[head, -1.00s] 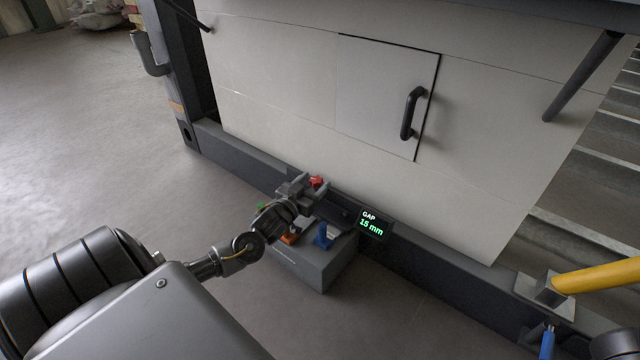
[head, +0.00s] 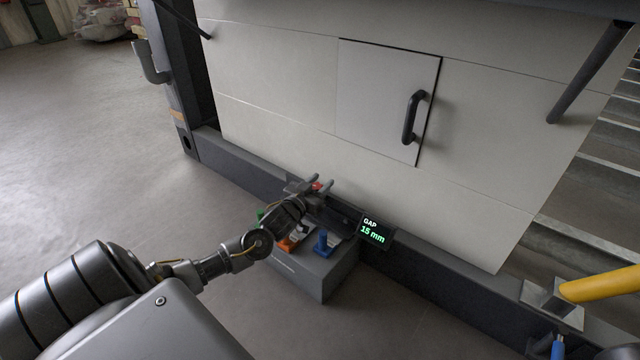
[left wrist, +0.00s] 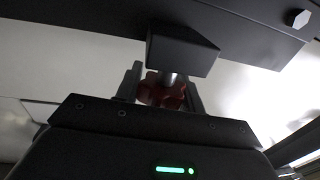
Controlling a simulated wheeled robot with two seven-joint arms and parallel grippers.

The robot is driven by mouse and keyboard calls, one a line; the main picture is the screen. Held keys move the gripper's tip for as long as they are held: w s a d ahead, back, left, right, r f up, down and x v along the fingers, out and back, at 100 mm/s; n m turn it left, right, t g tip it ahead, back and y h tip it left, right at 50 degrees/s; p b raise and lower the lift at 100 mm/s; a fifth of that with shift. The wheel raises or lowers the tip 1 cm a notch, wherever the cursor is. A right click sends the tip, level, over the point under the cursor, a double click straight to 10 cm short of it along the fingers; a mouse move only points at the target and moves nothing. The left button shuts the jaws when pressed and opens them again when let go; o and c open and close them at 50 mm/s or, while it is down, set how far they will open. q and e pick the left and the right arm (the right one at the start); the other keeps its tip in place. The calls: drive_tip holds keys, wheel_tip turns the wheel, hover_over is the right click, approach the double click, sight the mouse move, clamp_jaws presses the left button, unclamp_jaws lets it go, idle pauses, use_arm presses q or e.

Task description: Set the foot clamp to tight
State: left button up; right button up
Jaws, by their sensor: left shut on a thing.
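The foot clamp is at the dark beam along the bottom of the pale panel. Its red knob (head: 317,186) is partly hidden in the head view. In the left wrist view the red lobed knob (left wrist: 162,90) sits on a metal shaft below a dark block (left wrist: 182,50). My left gripper (head: 321,185) is shut on the red knob, with a finger on each side of it. A small display (head: 373,230) beside the clamp reads "GAP 15 mm" in white and green. My right gripper is not in view.
A grey box (head: 318,278) below the clamp carries a blue part (head: 323,242), an orange part (head: 289,243) and a green part. A panel door with a black handle (head: 413,117) is above. A yellow bar (head: 600,284) is at the right. Open floor lies left.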

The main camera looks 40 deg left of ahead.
use_arm(q)
drive_tip(key=shift+r+m+h+p, duration=0.2)
drive_tip(key=shift+m+h+p, duration=0.2)
drive_tip(key=shift+h+p, duration=0.25)
drive_tip(key=shift+f+m+h, duration=0.1)
drive_tip(key=shift+m+h, duration=0.15)
drive_tip(key=shift+m, duration=0.05)
drive_tip(key=shift+d+f+h, duration=0.15)
drive_tip(key=shift+h, duration=0.15)
drive_tip(key=o, duration=1)
drive_tip(key=shift+c, duration=0.2)
